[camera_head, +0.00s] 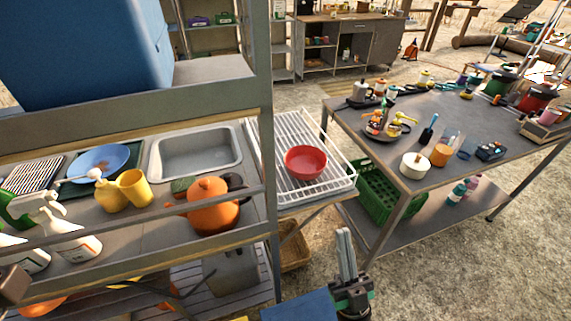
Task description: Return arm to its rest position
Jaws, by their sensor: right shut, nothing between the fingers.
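My right gripper (345,234) is at the bottom centre, with its two fingers pointing up and lying together. It is shut and empty, over the sandy ground in front of the gap between the sink unit and the metal table. It appears apart from everything around it. The lower part of my right arm is cut off by the bottom edge. I cannot make out my left gripper in this view.
A white wire rack (262,150) with a red bowl (305,161) stands behind my gripper. A metal table (470,125) holding several items is to the right, a green crate (378,205) beneath it. An orange pot (211,212) sits left. Ground (440,280) at lower right is clear.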

